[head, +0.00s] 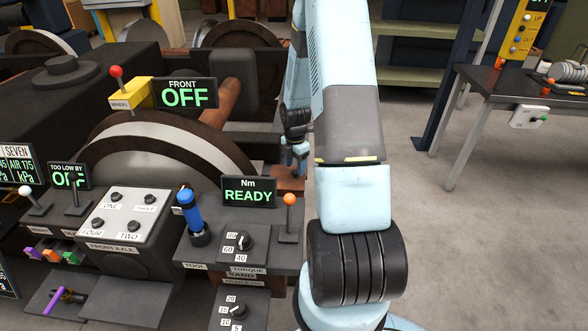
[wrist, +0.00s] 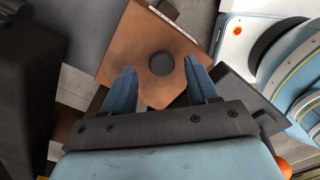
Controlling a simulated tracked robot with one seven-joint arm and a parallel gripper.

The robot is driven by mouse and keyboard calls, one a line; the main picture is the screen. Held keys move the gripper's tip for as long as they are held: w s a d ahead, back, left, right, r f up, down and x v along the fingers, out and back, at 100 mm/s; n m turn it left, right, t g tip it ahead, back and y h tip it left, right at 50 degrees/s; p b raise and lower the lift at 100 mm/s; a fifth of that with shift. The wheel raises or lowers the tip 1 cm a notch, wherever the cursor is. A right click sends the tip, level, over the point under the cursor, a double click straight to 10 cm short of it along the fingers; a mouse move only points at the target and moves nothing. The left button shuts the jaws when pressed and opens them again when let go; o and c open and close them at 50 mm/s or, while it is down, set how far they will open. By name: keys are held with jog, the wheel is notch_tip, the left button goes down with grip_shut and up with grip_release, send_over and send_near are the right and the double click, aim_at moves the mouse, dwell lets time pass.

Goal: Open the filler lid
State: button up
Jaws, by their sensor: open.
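A brown box top with a round dark knob (wrist: 162,64) lies straight ahead of my gripper in the wrist view; it looks like the filler lid (wrist: 125,58). In the head view the brown box (head: 287,185) shows beside the wheel, partly hidden by my arm. My gripper (wrist: 160,80) is open, with its two blue fingers either side of the knob in the picture. I cannot tell how far the fingers are from the knob. The lid appears closed. In the head view my gripper (head: 300,165) is small and points down over the box.
The control console with a blue-handled tool (head: 190,213) and a READY display (head: 248,192) stands in front left. A lever with an orange knob (head: 290,205) stands near the box. A dark table (head: 520,95) is at the right, with open floor (head: 470,250) before it.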

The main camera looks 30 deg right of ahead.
jog(key=shift+f, duration=0.9)
jog(key=shift+c, duration=0.3)
